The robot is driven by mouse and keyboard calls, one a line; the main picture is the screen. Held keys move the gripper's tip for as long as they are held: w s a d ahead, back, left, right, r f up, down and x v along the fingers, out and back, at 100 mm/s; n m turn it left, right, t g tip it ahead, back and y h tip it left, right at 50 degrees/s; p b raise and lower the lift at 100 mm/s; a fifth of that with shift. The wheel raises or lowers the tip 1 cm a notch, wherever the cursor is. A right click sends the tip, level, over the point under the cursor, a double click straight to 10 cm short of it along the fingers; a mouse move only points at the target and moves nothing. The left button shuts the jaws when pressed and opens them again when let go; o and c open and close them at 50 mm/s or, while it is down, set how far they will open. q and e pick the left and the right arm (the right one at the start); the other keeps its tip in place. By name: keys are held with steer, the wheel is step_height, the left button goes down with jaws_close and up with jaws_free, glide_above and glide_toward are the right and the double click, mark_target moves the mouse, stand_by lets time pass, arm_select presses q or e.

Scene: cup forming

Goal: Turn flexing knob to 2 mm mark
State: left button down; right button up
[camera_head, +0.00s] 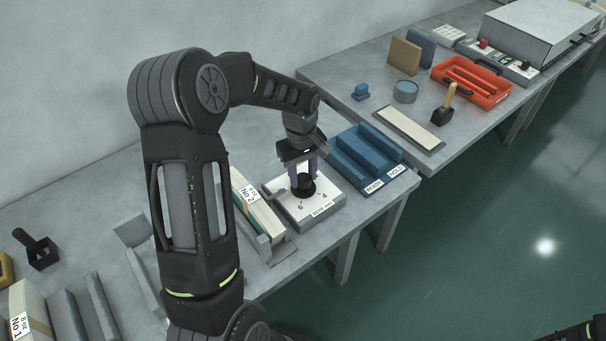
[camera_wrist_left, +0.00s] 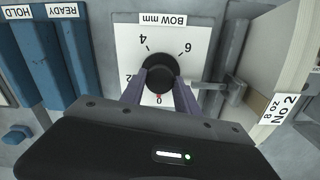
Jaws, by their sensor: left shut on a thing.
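The flexing knob (camera_wrist_left: 160,70) is a round black knob on a white dial plate (camera_head: 316,204) marked "BOW mm". In the left wrist view the numbers 2, 4 and 6 and a 0 ring it, upside down. A small red mark shows at the knob's edge beside the 0. My left gripper (camera_head: 304,172) points down over the dial. Its purple fingers are shut on the knob, one on each side, as the left wrist view (camera_wrist_left: 163,86) shows. The fingers partly cover the plate near the 2. My right gripper is not in view.
Left of the dial, a cream block labelled "8 oz No 2" (camera_head: 257,208) stands in a grey holder. To its right is a blue rack labelled READY and HOLD (camera_head: 366,160).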

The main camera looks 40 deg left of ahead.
arm_select(q)
steer(key=m+b, duration=0.1)
steer(key=m, duration=0.2)
steer(key=shift+m, duration=0.3)
steer(key=m+b, duration=0.1)
steer(key=m, duration=0.2)
steer(key=shift+m, duration=0.3)
steer(key=m+b, duration=0.1)
steer(key=m, duration=0.6)
steer(key=shift+w, duration=0.1)
steer(key=c, duration=0.9)
jaws_free()
